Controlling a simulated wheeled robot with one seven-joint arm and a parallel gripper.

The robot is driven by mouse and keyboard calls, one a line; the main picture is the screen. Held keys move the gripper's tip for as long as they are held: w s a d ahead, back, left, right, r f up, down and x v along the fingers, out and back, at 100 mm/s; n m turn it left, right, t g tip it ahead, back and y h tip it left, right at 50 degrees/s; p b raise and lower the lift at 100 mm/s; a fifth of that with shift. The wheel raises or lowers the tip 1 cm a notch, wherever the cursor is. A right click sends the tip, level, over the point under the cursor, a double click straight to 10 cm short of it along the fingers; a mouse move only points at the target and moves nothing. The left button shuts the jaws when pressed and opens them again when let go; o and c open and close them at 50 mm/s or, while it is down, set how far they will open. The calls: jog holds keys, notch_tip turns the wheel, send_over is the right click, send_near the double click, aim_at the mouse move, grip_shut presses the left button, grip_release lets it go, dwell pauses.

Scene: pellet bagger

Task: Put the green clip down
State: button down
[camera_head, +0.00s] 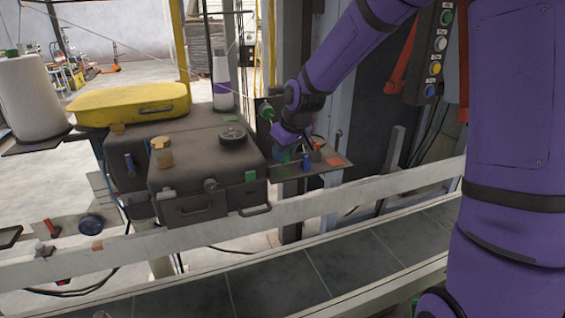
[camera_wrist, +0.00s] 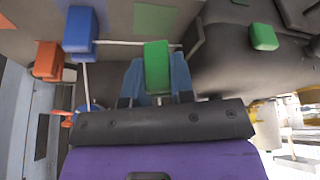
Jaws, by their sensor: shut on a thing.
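The green clip (camera_wrist: 157,66) sits between the fingers of my gripper (camera_wrist: 158,78) in the wrist view, and the gripper is shut on it. In the head view my gripper (camera_head: 284,155) is at the left side of a small dark shelf (camera_head: 318,172), just right of the grey machine. The clip itself is hard to make out there, and I cannot tell whether it touches anything beneath.
A blue clip (camera_wrist: 80,28) and an orange clip (camera_wrist: 48,60) are left of my gripper, near a thin white line. Another green piece (camera_wrist: 264,37) is at right. The grey machine (camera_head: 205,165) and a white rail (camera_head: 330,200) bound the shelf.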

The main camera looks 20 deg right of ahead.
jog(key=shift+w, duration=0.45)
jog(key=shift+s+f, duration=0.1)
jog(key=shift+f, duration=1.65)
jog(key=shift+f, duration=0.1)
jog(key=c, duration=1)
grip_release()
jog(key=v, duration=1.2)
jog(key=s+d+r+m, duration=0.1)
jog(key=s+r, duration=0.1)
jog(key=s, duration=0.7)
jog(key=s+d+r+m+h, duration=0.1)
jog(key=s+r+m, duration=0.1)
jog(key=s, duration=0.8)
jog(key=s+d+r+m+t, duration=0.1)
jog(key=s+r, duration=0.3)
jog(key=s, duration=0.5)
jog(key=shift+s+d+h, duration=0.35)
jog(key=shift+h, duration=0.05)
